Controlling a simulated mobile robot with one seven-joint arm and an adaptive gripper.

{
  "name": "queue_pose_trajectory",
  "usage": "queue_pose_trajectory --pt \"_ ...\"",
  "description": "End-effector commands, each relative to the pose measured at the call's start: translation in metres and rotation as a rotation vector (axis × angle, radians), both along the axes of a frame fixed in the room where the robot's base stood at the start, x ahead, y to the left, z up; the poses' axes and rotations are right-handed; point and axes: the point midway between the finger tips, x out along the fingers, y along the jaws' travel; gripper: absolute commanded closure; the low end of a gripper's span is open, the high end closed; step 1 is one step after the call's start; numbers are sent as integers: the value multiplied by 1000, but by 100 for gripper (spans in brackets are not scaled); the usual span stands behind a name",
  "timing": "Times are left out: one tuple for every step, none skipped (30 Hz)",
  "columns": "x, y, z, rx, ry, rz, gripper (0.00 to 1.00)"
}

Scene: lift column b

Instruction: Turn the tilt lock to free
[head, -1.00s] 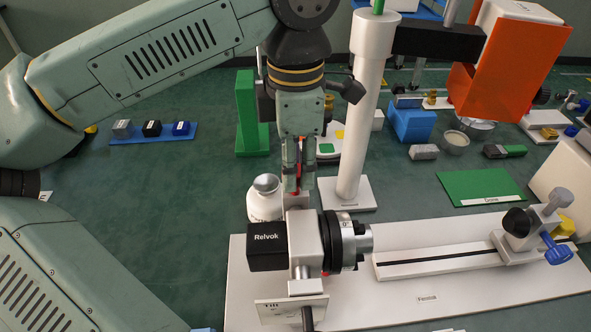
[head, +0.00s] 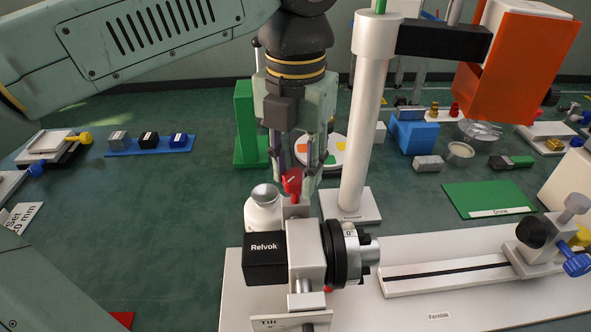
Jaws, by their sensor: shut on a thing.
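The Relvok tilt unit has a black block (head: 265,258), a pale grey body (head: 306,250) and a dark ringed dial (head: 347,252). A red lock knob (head: 292,184) with a small pale mark stands on a light block (head: 296,208) at its top. My gripper (head: 294,180) points down over the unit, its two fingers on either side of the red knob, shut on it. The fingers partly hide the knob's sides. A "Tilt" label plate (head: 290,321) stands at the front, cut off by the frame edge. I cannot read any free or locked marking.
A white column (head: 366,120) stands close right of my gripper, and a white bottle (head: 263,210) close left. A green upright (head: 246,125) is behind. A slide rail (head: 450,273) runs right along the white baseplate (head: 420,314). Open bench lies to the left.

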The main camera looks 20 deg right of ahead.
Motion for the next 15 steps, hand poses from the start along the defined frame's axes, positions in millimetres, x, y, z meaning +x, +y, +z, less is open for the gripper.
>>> queue_pose_trajectory --pt "0 0 0 -1 -2 46 97" --pt "0 0 0 -1 -2 74 97" --pt "0 0 0 -2 -1 112 97" --pt "0 0 0 -2 -1 141 97" --pt "0 0 1 -2 -1 169 97" --pt "0 0 1 -2 -1 207 97" --pt "0 0 1 -2 -1 235 97" --pt "0 0 1 -2 -1 263 97" --pt "0 0 1 -2 -1 300 97" --pt "0 0 1 -2 -1 328 97" --pt "0 0 1 -2 -1 355 97" --pt "0 0 1 -2 -1 390 97" --pt "0 0 1 -2 -1 416 97" --pt "0 0 1 -2 -1 442 97" --pt "0 0 1 -2 -1 474 97"
